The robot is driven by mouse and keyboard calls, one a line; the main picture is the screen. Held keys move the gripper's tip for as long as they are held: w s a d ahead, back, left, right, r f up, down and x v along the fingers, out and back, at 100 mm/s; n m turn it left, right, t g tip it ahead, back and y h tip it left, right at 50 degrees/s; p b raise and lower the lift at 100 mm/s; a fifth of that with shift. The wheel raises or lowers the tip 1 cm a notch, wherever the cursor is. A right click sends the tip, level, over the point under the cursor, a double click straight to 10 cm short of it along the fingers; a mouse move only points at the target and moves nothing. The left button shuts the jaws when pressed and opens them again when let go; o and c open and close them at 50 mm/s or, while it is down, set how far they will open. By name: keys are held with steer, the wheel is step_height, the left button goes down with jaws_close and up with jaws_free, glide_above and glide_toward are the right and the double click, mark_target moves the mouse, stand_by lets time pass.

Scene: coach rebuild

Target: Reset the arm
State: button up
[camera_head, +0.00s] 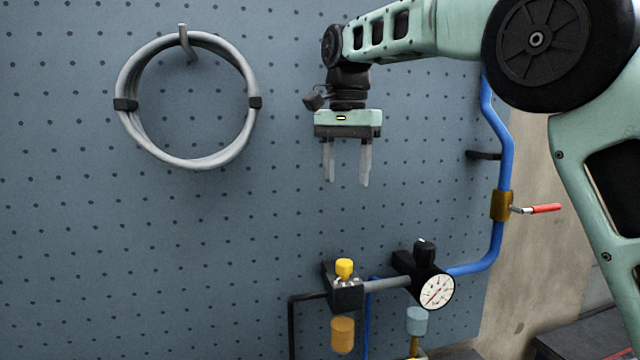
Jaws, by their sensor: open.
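My gripper (347,178) is in the upper middle of the head view, in front of the pegboard, with its two pale fingers pointing down. The fingers are apart and nothing is between them. My pale green arm (395,30) reaches in from the right, bent at a large black joint. My gripper hangs above the yellow-knobbed valve block and clear of it in the picture.
A grey hose coil (137,142) hangs on a hook in the blue pegboard (230,250). Below are a yellow-knobbed valve block (346,293) and a round gauge (437,289). A blue pipe (507,150) with a red-handled valve (545,208) runs at right.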

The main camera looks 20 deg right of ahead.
steer(key=s+a+f+n+y+b, duration=0.1)
steer(key=s+a+f+n+b, duration=0.3)
steer(key=s+f, duration=0.5)
steer(key=s+a+f+n+b, duration=0.3)
steer(key=s+a+f+n, duration=0.25)
steer(key=f, duration=0.55)
steer(key=s+d+f+n+b, duration=0.3)
steer(key=s+f+n, duration=0.4)
steer(key=s+f, duration=0.9)
steer(key=s+b, duration=0.1)
steer(key=s, duration=0.2)
steer(key=shift+d, duration=0.15)
steer(key=shift+n, duration=0.25)
